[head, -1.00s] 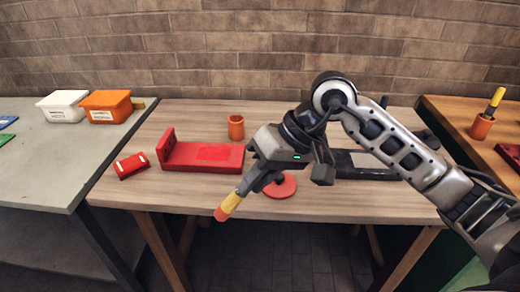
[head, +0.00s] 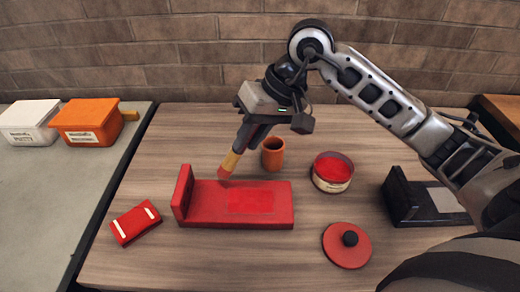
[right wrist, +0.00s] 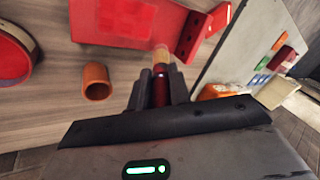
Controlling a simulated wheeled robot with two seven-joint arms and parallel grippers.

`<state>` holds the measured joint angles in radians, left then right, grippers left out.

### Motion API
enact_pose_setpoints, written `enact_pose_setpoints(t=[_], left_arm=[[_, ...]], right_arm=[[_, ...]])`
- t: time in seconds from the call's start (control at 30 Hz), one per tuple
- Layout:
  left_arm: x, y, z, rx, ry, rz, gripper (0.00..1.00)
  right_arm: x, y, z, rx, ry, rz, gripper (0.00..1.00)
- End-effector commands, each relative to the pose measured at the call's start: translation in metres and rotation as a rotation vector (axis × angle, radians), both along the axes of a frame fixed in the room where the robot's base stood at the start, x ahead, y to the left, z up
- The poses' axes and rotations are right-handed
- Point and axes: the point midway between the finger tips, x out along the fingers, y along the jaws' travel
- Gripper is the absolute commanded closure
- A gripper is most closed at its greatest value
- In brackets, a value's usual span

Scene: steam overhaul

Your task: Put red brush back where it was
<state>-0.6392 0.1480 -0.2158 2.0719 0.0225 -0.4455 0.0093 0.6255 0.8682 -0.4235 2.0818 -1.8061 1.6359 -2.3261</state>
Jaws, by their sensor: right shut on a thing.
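My right gripper (head: 246,144) is shut on the red brush, whose yellow band and red end (head: 231,162) point down and left. The brush's end is by the rear edge of the red stand (head: 265,215); I cannot tell whether they touch. The brush (right wrist: 160,72) also shows between the fingers in the right wrist view. An orange cup (head: 272,155) stands on the table just right of the brush, and the brush is outside it. The cup (right wrist: 96,82) is left of the fingers in the right wrist view. My left gripper is not in view.
An open tin of red (head: 332,180) stands right of the cup, its red knobbed lid (head: 340,250) in front. A red block with pale strips (head: 135,223) lies left. A black stand (head: 402,205) is at right. White (head: 28,124) and orange (head: 88,122) boxes sit on the grey table.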

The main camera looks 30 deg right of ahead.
Motion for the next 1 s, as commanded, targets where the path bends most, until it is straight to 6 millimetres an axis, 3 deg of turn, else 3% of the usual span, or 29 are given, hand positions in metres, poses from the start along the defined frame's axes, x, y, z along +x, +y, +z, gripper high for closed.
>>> enact_pose_setpoints(t=[0.2, 0.4, 0.53, 0.7, 1.0], left_arm=[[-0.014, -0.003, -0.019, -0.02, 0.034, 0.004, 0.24], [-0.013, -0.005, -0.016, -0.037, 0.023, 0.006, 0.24], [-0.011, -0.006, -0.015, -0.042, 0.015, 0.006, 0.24], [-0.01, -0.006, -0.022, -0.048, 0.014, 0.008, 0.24], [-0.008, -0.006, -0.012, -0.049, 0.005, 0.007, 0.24]], right_arm=[[0.042, -0.041, 0.012, -0.216, 0.129, -0.216, 1.0], [0.058, -0.076, 0.033, -0.329, 0.253, -0.39, 1.0], [0.061, -0.087, 0.041, -0.36, 0.3, -0.448, 1.0], [0.061, -0.09, 0.015, -0.37, 0.321, -0.463, 1.0], [0.061, -0.091, -0.019, -0.368, 0.314, -0.462, 1.0]])
